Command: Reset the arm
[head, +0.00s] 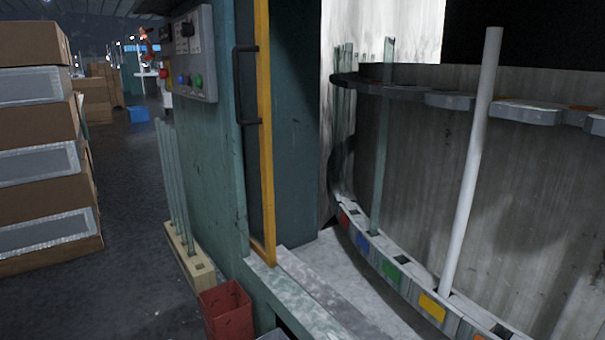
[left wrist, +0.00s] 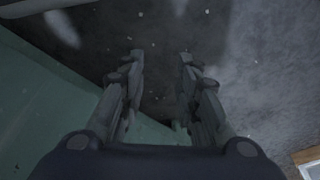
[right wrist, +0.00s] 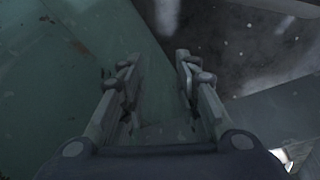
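My left gripper (left wrist: 160,62) shows in the left wrist view with its two fingers apart and nothing between them. Dark floor and part of a green panel lie beyond it. My right gripper (right wrist: 155,65) shows in the right wrist view, also with its fingers apart and empty, over a green surface and dark floor. Neither gripper shows in the head view. In the head view a white tube (head: 473,160) stands slightly tilted in the curved rack (head: 398,277), by a yellow mark. A thin glass tube (head: 382,140) stands farther left in the rack.
A wooden holder (head: 203,272) with several glass tubes stands on the floor beside the green machine wall (head: 205,150). A red bin (head: 227,312) is in front of it. Stacked cardboard boxes (head: 40,130) stand at left. The aisle floor (head: 130,190) between is clear.

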